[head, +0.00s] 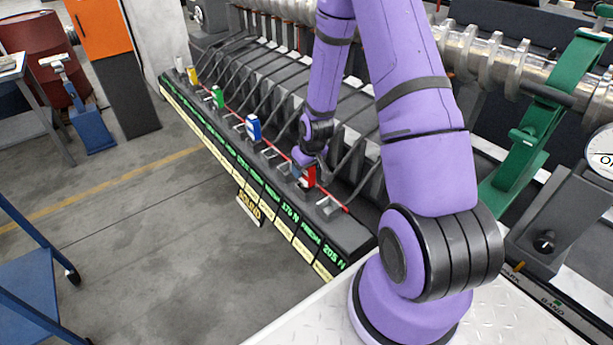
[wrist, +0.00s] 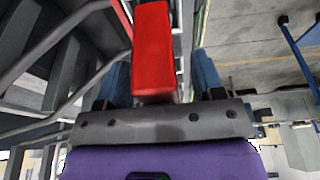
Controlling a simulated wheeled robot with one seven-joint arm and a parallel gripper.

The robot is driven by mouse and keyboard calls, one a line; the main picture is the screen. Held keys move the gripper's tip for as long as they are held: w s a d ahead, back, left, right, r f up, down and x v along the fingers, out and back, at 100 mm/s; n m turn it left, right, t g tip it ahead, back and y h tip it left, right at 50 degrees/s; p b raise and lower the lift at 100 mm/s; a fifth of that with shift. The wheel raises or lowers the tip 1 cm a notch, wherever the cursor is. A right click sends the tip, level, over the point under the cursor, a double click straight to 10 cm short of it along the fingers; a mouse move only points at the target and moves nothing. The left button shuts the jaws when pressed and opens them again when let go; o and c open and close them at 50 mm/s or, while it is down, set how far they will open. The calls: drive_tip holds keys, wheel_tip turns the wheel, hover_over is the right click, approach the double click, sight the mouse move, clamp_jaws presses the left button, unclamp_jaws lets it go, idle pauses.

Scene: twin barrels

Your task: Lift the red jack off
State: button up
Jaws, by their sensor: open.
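The red jack (head: 309,178) stands in the row of holders along the long dark rail, near the rail's front end. My gripper (head: 301,172) is down at it and partly hides it in the head view. In the wrist view the red jack (wrist: 153,45) is a red block between the two blue fingers of my gripper (wrist: 160,72). One finger is on each side, and a gap shows at the right finger. I cannot tell whether the left finger touches it. The gripper is open. The jack's lower end is hidden.
A blue jack (head: 253,128), a green jack (head: 217,97), a yellow jack (head: 193,75) and a white one (head: 179,63) stand farther along the rail (head: 345,237). Dark bent rods rise behind the row. A green bracket (head: 545,110) stands at the right. The floor at the left is largely clear.

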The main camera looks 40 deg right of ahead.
clamp_jaws()
drive_tip(key=shift+r, duration=0.65)
idle(0.6)
drive_tip(key=shift+r, duration=5.5)
